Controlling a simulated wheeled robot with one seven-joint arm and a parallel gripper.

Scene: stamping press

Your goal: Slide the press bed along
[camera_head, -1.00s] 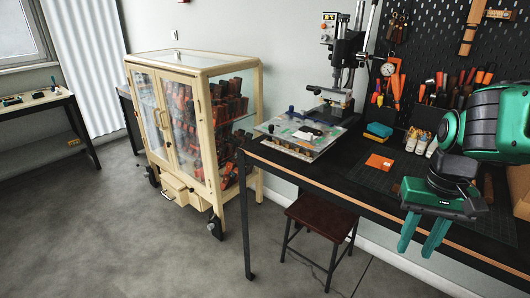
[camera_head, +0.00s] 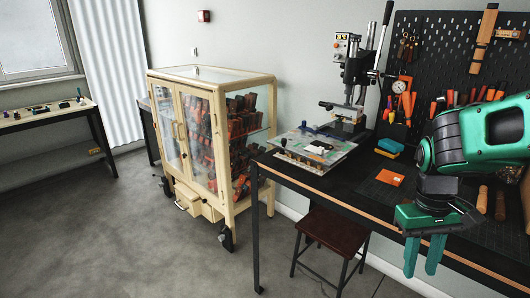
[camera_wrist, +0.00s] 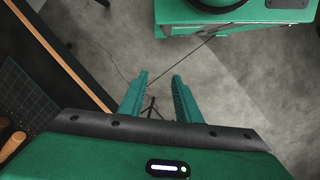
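The stamping press (camera_head: 350,75) stands at the back of the black workbench, with a grey column, a lever and a dial gauge. Its bed (camera_head: 341,107) is low at the column's foot, above a black base; it is small here and its detail is hard to tell. My gripper (camera_head: 425,270) hangs at the right, in front of the bench edge, well apart from the press. In the wrist view my gripper (camera_wrist: 158,84) points at the floor, its two green fingers apart with nothing between them. The press is not in the wrist view.
A board with small parts (camera_head: 312,146) lies on the bench's left end. Yellow and blue sponges (camera_head: 389,147) and an orange box (camera_head: 390,178) lie nearby. A stool (camera_head: 332,232) stands under the bench (camera_head: 330,190). A glass cabinet (camera_head: 207,140) is left; floor in front is clear.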

